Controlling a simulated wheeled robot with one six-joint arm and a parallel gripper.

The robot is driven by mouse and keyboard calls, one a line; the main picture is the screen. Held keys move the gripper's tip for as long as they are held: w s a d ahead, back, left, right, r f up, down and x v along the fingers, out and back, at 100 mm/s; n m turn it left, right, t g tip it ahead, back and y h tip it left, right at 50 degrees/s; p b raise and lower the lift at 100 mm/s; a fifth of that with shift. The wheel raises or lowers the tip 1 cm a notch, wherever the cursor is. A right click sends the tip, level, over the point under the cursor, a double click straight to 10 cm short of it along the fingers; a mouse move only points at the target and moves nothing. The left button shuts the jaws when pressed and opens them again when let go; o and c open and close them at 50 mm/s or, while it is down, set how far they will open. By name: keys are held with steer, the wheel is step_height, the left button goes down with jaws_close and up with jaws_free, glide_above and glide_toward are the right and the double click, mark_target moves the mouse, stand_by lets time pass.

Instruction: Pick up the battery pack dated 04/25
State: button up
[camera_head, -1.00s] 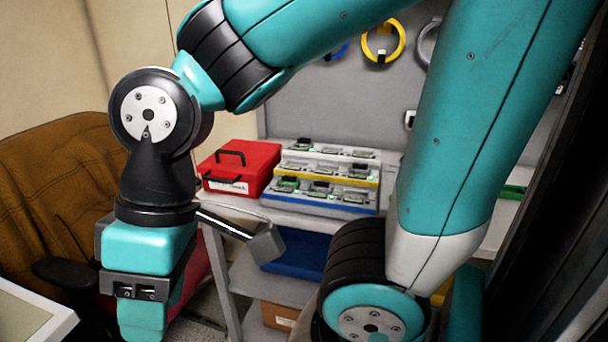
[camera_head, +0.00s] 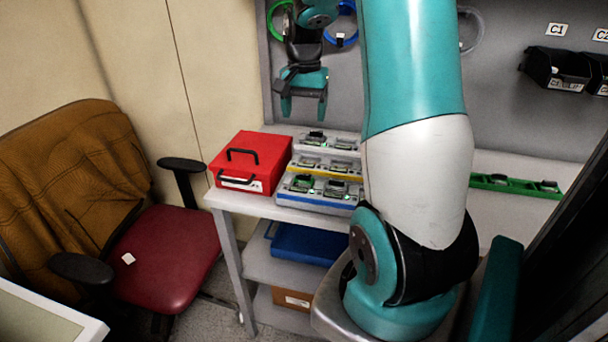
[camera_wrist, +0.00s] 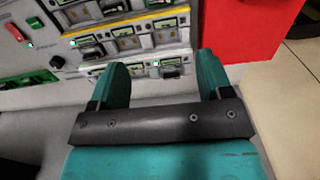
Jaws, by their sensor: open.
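Battery packs sit in several slots of a stepped white rack (camera_head: 308,204) with yellow and blue edges on the bench. One dark pack (camera_head: 337,187) with a greenish pack (camera_head: 303,184) beside it shows on the front step. No date is legible on any pack. My gripper (camera_head: 304,112) is open and empty, fingers down, in the air above the rack's back. In the wrist view its two fingers (camera_wrist: 163,72) are spread apart, with the rack's slots and small green lights (camera_wrist: 157,63) beyond them. My arm hides the rack's right part in the head view.
A red case (camera_head: 245,165) with black handles stands left of the rack. A green tray (camera_head: 515,186) lies at right on the bench. Black bins (camera_head: 560,70) hang on the back panel. A chair (camera_head: 165,255) stands at left. A blue bin (camera_head: 303,245) is on the shelf below.

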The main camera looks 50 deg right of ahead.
steer(key=p, duration=0.2)
glide_above(303, 174)
steer(key=f, duration=1.1)
steer(key=shift+s+d+f, duration=0.1)
steer(key=shift+d+f, duration=0.15)
steer(key=shift+f, duration=0.1)
steer(key=f, duration=0.1)
steer(key=f+p, duration=0.1)
steer(key=f, duration=0.2)
steer(key=shift+a+f, duration=0.1)
steer(key=shift+a, duration=0.2)
steer(key=shift+f+p, duration=0.3)
steer(key=shift+f, duration=0.25)
steer(key=c, duration=0.9)
steer(key=shift+r, duration=0.1)
